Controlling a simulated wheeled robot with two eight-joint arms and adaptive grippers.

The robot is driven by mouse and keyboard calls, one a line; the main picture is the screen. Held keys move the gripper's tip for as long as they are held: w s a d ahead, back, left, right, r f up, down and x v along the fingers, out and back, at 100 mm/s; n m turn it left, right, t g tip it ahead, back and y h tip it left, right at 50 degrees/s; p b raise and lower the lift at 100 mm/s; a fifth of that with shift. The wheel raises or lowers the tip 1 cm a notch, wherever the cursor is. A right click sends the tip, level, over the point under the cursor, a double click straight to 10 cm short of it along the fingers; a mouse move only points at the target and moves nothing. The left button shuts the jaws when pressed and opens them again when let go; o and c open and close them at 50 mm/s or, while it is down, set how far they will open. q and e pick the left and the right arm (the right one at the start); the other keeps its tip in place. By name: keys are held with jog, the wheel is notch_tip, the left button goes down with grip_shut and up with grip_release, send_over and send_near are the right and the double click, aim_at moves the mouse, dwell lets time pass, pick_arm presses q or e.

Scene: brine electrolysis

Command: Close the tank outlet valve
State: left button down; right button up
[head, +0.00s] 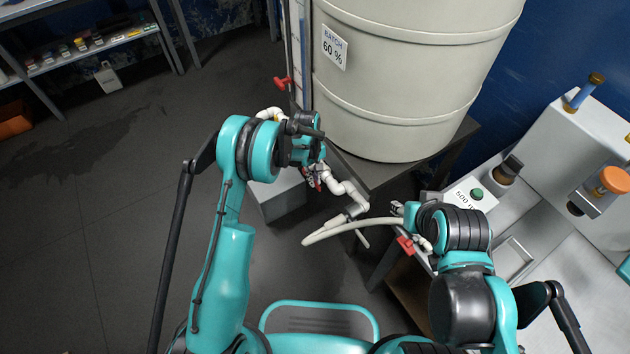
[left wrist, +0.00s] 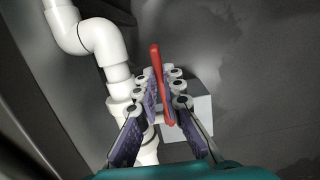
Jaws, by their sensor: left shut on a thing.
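The beige tank (head: 400,85), labelled "BATCH 60 %", stands on a dark stand. White outlet piping (head: 347,191) runs below it; the pipe also shows in the left wrist view (left wrist: 100,42). My left gripper (head: 314,176) is at this piping. In the left wrist view the red valve handle (left wrist: 157,62) sits between the purple-padded fingers of my left gripper (left wrist: 161,88), which is shut on it. In the head view the gripper mostly hides the handle. My right gripper (head: 398,209) is by the pale hose; its fingers are too small to read.
A pale hose (head: 335,231) curves in front of the stand. Another red handle (head: 404,245) is below my right gripper, and a red valve (head: 283,83) is left of the tank. A grey box (head: 283,200) stands on the floor.

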pick_arm(q)
jog(key=r+g+h, duration=0.1)
jog(key=w+a+r+g+h, duration=0.1)
jog(key=g, duration=0.1)
jog(key=shift+w, duration=0.15)
jog(key=c, duration=1.6)
grip_release()
jog(key=shift+c, duration=0.2)
jog(key=v, duration=1.2)
jog(key=shift+w+a+f, duration=0.1)
jog(key=shift+a, duration=0.05)
